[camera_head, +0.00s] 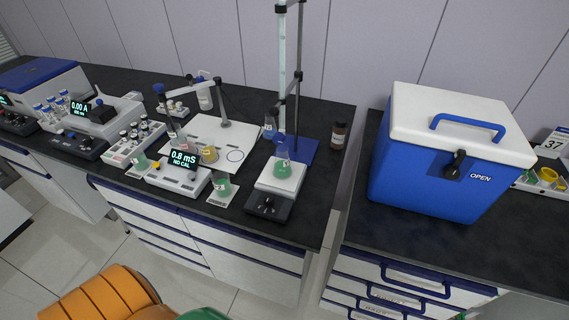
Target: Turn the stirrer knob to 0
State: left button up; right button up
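The stirrer (260,185) stands near the front edge of the left bench. It has a white top plate and a dark front panel. Its small knob (267,204) is on that panel; its setting is too small to read. A flask with green liquid (283,168) stands on the plate, under a tall glass burette (283,60) on a stand. Neither of my grippers is in view. An orange, ribbed part, probably mine, shows at the bottom left, well below the bench.
A meter reading 0.8 mS (184,158) and a green beaker (221,186) stand left of the stirrer. A brown bottle (339,136) stands to its right. A blue cooler box (435,175) fills much of the right bench. Open floor lies before the drawers.

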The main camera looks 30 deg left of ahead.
aim_at(268, 198)
jog(key=u, duration=1.1)
jog(key=j+z, duration=0.4)
